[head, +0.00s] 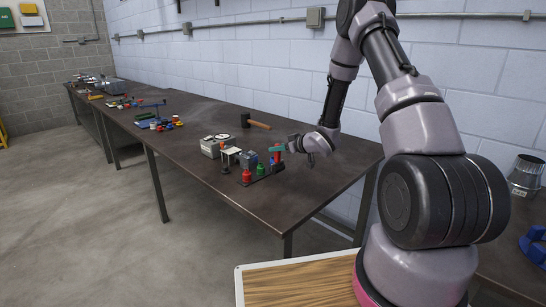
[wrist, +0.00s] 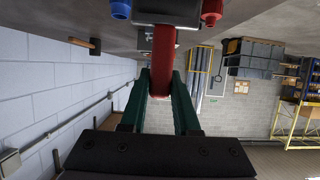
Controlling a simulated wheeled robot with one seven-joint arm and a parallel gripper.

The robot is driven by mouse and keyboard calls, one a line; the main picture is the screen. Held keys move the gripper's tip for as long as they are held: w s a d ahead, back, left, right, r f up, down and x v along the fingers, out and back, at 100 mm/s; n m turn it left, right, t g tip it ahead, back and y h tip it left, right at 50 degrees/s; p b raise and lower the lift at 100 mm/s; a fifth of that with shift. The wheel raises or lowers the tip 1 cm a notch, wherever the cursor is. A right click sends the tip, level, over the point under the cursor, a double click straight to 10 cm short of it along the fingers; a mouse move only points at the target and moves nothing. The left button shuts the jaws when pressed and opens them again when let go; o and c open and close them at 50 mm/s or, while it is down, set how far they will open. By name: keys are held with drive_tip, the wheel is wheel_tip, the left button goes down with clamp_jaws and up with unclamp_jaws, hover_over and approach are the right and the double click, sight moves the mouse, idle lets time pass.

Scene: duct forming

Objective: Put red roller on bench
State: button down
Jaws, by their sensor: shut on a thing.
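My gripper (head: 277,148) has green fingers and sits low over the near end of the dark bench (head: 200,128). In the wrist view the fingers (wrist: 162,95) are shut on a red roller (wrist: 162,50). In the head view a small part of the red roller (head: 277,157) shows just below the fingers. It stands about upright beside small red (head: 247,177), green (head: 261,170) and blue pieces on a dark stand. I cannot tell whether the held roller touches the stand.
A grey box device (head: 211,148) stands left of the gripper. A hammer (head: 256,123) lies behind, toward the wall. Several coloured tools (head: 160,122) lie farther along the bench. The bench front edge left of the stand is clear. A wood-topped surface (head: 300,284) is in front.

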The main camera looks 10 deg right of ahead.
sight(279, 158)
drive_tip(key=shift+f, duration=2.15)
drive_tip(key=shift+f, duration=0.1)
drive_tip(key=c, duration=0.6)
unclamp_jaws()
drive_tip(key=shift+c, duration=0.2)
